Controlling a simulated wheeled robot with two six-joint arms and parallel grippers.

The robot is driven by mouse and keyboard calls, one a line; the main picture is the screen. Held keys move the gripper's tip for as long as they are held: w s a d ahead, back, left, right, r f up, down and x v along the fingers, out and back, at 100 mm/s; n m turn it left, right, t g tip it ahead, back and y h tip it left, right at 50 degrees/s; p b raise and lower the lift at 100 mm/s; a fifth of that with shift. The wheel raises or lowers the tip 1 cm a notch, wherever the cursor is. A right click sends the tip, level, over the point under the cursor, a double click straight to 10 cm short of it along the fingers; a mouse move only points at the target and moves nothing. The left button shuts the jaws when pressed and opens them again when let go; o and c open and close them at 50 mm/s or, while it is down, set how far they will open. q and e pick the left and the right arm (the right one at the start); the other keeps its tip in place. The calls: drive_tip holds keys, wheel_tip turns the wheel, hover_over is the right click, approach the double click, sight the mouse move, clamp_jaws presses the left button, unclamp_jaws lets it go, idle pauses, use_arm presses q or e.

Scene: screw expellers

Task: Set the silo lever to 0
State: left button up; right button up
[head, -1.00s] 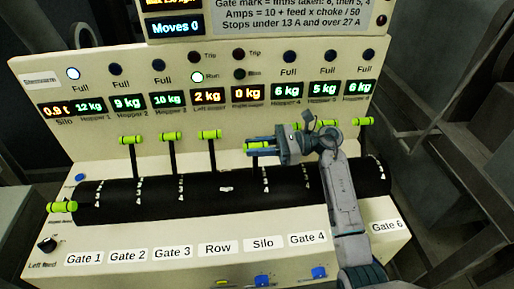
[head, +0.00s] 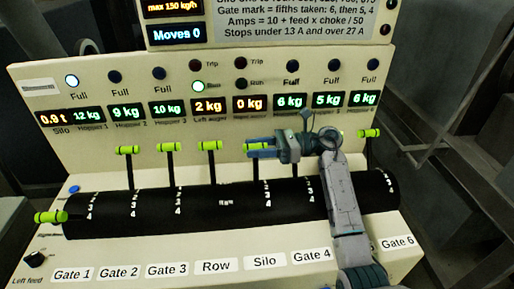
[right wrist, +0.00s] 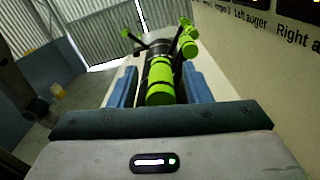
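The silo lever has a green handle (head: 254,149) on a dark stem. It stands up from the black drum, above the Silo label (head: 265,261), level with its neighbours. My right gripper (head: 264,147) is at this handle, with its blue fingers around it. In the right wrist view the green handle (right wrist: 160,82) lies between the two blue fingers, with a gap visible on each side, so the gripper is open. The silo display (head: 52,118) reads 0.9 t. My left gripper is not in view.
The row lever (head: 209,146) stands close left of the silo lever. The Gate 4 and Gate 5 levers are largely hidden behind my right arm. The moves display (head: 176,34) reads 0.

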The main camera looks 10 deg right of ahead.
drive_tip(key=shift+d+f, duration=0.1)
drive_tip(key=shift+d, duration=0.15)
drive_tip(key=d+b, duration=0.4)
drive_tip(key=d, duration=0.6)
drive_tip(key=shift+d+b, duration=0.2)
drive_tip(key=shift+b, duration=0.2)
